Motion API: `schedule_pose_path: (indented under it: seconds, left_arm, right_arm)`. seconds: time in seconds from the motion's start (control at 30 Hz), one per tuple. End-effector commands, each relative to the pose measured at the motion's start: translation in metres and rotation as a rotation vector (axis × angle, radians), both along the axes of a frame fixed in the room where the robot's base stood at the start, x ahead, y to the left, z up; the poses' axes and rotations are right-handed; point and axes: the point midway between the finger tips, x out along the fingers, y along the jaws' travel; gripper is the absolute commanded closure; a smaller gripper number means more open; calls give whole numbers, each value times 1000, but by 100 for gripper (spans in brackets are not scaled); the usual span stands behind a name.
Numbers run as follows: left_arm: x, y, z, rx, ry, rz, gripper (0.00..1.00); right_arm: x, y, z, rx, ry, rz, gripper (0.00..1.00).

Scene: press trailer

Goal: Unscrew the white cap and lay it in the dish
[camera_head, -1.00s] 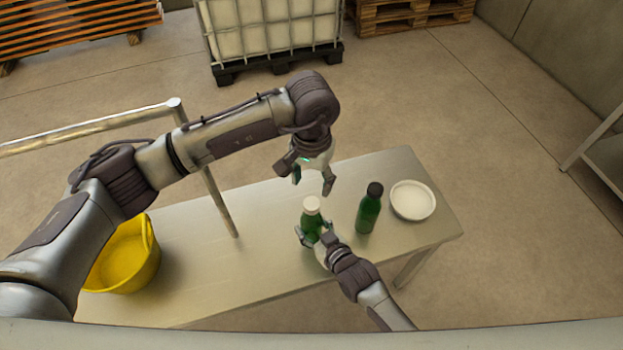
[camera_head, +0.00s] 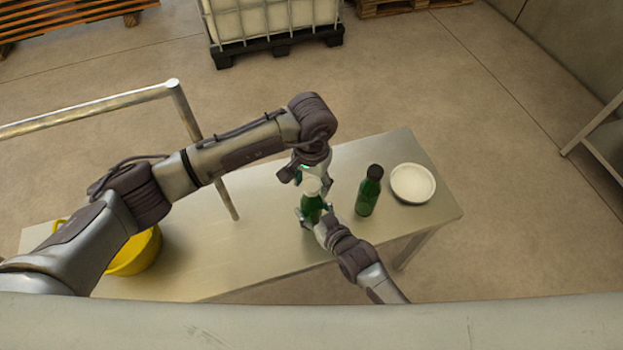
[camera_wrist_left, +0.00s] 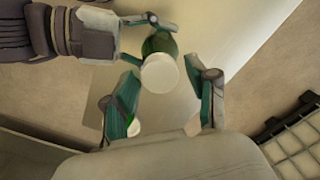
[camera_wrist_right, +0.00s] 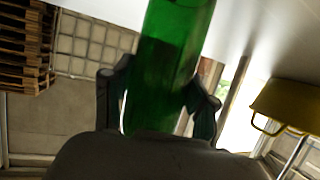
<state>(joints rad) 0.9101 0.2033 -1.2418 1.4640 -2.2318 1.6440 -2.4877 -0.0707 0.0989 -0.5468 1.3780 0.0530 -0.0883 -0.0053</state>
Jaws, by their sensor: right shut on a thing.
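A green bottle with a white cap (camera_head: 312,185) stands on the metal table; the cap also shows in the left wrist view (camera_wrist_left: 160,73). My right gripper (camera_head: 311,219) is shut on this green bottle (camera_wrist_right: 170,60), around its body below the cap. My left gripper (camera_wrist_left: 162,105) comes down from above, open, with its fingers on either side of the white cap and a gap between them and it. The white dish (camera_head: 413,184) is at the table's right end and looks empty.
A second green bottle (camera_head: 369,192) with a black cap stands between the held bottle and the dish. A yellow bucket (camera_head: 134,254) is at the left, partly behind my left arm. A metal rail (camera_head: 207,150) rises near it.

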Motion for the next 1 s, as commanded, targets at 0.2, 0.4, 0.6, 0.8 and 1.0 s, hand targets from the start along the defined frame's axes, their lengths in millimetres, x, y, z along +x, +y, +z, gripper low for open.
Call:
schedule_pose_path:
  seconds: [0.2, 0.4, 0.6, 0.8, 1.0]
  left_arm:
    - [0, 0, 0, 0, 0, 0, 81]
    - [0, 0, 0, 0, 0, 5, 100]
    - [1, 1, 1, 0, -1, 227, 100]
    - [1, 1, 1, 1, 0, 687, 100]
    - [0, 1, 1, 0, -1, 1161, 100]
  right_arm:
    - [0, 0, 0, -1, 1, 0, 100]
    - [0, 0, 0, -1, 1, 0, 100]
    - [0, 0, 0, -1, 1, 0, 100]
    - [0, 0, 0, -1, 1, 0, 100]
    - [0, 0, 0, -1, 1, 0, 100]
